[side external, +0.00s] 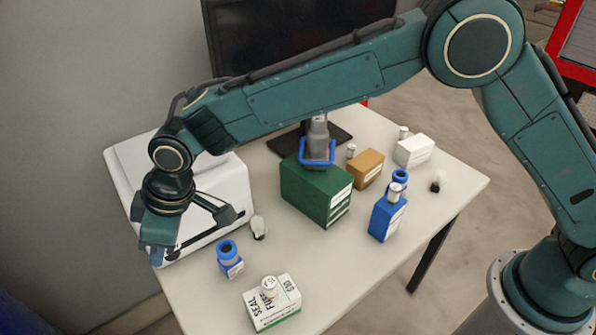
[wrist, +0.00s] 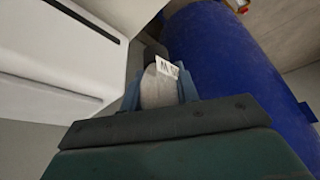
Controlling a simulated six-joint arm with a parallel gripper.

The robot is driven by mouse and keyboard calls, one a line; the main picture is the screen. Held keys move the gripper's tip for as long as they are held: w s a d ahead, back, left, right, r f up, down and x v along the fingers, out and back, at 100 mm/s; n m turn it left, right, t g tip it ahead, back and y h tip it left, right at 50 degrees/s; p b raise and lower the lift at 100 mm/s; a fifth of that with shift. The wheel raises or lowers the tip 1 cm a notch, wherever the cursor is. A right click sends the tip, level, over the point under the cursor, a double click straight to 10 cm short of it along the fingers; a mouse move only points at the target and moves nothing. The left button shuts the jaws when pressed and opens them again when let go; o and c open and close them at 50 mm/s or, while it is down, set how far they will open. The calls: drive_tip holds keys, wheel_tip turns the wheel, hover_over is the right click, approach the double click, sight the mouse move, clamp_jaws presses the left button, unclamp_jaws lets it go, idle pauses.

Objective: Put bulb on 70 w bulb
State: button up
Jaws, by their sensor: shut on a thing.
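My gripper (side external: 160,252) is low at the far left, in front of the white machine near the table's left corner. In the wrist view it (wrist: 160,95) is shut on a pale, rounded bulb (wrist: 157,88) with a small white label, whose wattage I cannot read surely. The held bulb is mostly hidden in the side view. One bulb (side external: 258,226), pale with a dark end, stands on the table right of the white machine. Another bulb (side external: 437,183), pale with a dark part, is at the right. I cannot read which is 70 W.
A white machine (side external: 215,200) stands beside my gripper. A green box (side external: 310,195), brown box (side external: 366,168), white box (side external: 413,151) and blue box (side external: 385,220) bear items. A blue barrel (wrist: 225,75) is close by.

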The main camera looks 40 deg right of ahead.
drive_tip(key=w+d+r+m+t+h, duration=0.1)
drive_tip(key=w+d+r+m, duration=0.25)
drive_tip(key=d, duration=0.65)
drive_tip(key=w+d+r+m+h, duration=0.15)
drive_tip(key=w+d+r, duration=0.3)
drive_tip(key=d, duration=0.65)
hover_over(252, 216)
drive_tip(key=shift+y, duration=0.45)
wheel_tip(252, 216, down, 16)
drive_tip(key=shift+r, duration=0.1)
drive_tip(key=shift+f, duration=2.2)
drive_tip(key=shift+f, duration=0.1)
drive_tip(key=o, duration=1)
